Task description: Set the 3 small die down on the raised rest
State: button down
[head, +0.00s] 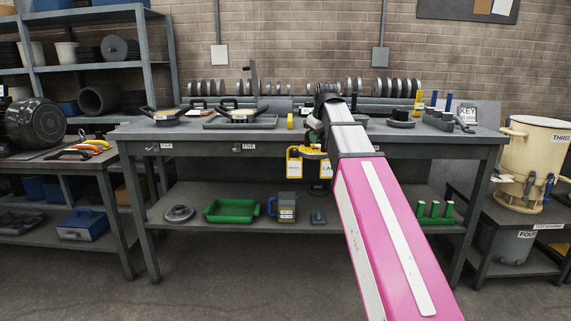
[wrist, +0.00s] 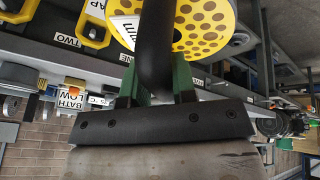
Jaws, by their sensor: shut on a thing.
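My gripper (wrist: 157,88) has green fingers shut on the dark handle (wrist: 156,45) of a yellow die (wrist: 205,25) with many round holes. The die carries a white label, of which only "mm" reads, so its size number is unclear. In the head view my gripper (head: 314,137) is at the front edge of the middle bench, and the die (head: 311,152) shows partly below it. I cannot tell which thing is the raised rest.
The grey bench (head: 200,134) has number labels along its front edge. Yellow hangers with tags (head: 294,167) hang close to the die. A rack of grey discs (head: 205,87) stands at the back. A black round piece (head: 400,117) and a block with posts (head: 440,116) are at right.

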jog(key=s+d+f+m+h, duration=0.2)
jog(key=s+d+f+m, duration=0.3)
jog(key=s+d+f, duration=0.1)
jog(key=shift+s+d+f, duration=0.4)
jog(key=shift+s+d, duration=0.25)
jog(key=shift+s, duration=0.3)
jog(key=shift+f, duration=0.1)
